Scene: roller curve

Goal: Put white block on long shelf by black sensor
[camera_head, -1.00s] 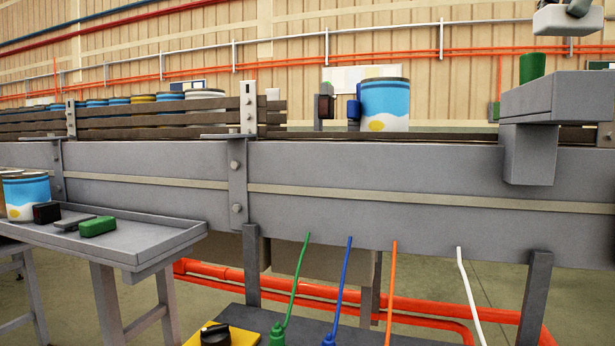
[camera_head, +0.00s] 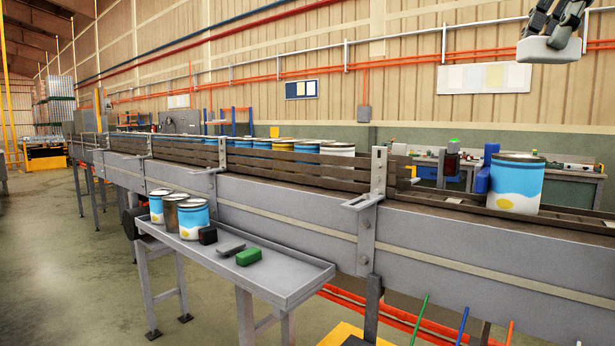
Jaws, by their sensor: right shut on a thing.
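The white block (camera_head: 549,50) is held high in the air at the top right. My right gripper (camera_head: 553,38) is shut on it from above; the gripper's upper part is cut off by the frame edge. A long grey side shelf (camera_head: 290,286) on legs stands along the front of the conveyor. A small black box (camera_head: 208,236) sits on it beside the cans. A dark sensor-like unit (camera_head: 452,163) stands at the conveyor's far side, left of a blue part; I cannot tell which of the two is the black sensor. My left gripper is out of view.
On the side shelf are several cans (camera_head: 194,220), a dark flat tool (camera_head: 231,250) and a green block (camera_head: 249,256); its right end is bare. A blue-and-white can (camera_head: 515,184) stands on the conveyor (camera_head: 460,245). A metal bracket (camera_head: 372,205) sticks out from the conveyor's side.

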